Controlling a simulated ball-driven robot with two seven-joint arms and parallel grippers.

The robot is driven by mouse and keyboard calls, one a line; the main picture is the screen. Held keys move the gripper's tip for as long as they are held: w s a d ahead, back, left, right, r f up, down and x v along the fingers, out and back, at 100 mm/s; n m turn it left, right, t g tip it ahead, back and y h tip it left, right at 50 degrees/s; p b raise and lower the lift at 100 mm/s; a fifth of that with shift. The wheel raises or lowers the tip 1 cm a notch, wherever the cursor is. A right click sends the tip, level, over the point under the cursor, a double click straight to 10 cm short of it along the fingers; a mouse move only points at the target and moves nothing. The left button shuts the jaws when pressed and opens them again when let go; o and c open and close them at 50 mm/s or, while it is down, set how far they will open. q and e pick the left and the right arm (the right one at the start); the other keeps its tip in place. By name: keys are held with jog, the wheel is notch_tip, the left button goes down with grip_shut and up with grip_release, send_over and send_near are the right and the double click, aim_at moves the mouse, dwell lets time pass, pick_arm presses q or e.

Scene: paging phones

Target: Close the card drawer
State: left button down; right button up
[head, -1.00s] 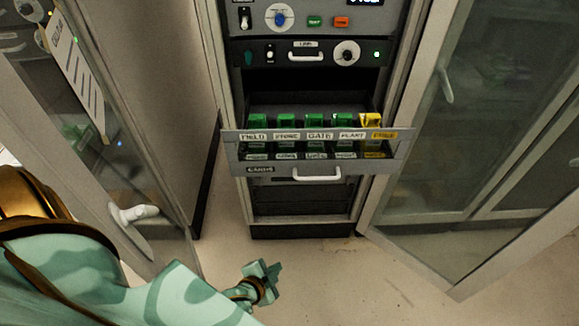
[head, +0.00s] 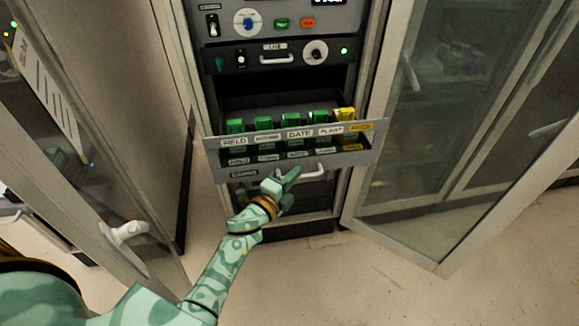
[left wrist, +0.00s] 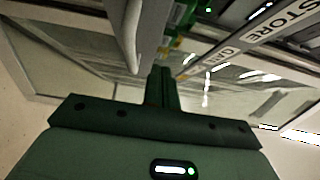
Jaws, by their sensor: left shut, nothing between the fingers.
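The card drawer (head: 376,150) is pulled out of the rack and holds several green cards and one yellow card (head: 345,114). Its label strip and white handle (head: 315,171) are on the front. My left gripper (head: 291,176) is shut and empty, in front of the lower drawer front, by the left part of the handle. In the left wrist view the shut fingers (left wrist: 162,75) point at the drawer, with the white handle (left wrist: 132,35) just left of them. I cannot tell whether the fingers touch the drawer. My right gripper is not in view.
An open glass door (head: 460,130) stands to the right of the rack, and another with a white handle (head: 123,232) to the left. A panel with a dial (head: 315,52) sits above the drawer. The floor (head: 330,285) in front is clear.

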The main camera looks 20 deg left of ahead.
aim_at(298, 157)
pick_arm(q)
jog(key=shift+w+a, duration=0.85)
jog(key=shift+w, duration=0.15)
jog(key=shift+w+a, duration=0.25)
jog(key=shift+w, duration=0.1)
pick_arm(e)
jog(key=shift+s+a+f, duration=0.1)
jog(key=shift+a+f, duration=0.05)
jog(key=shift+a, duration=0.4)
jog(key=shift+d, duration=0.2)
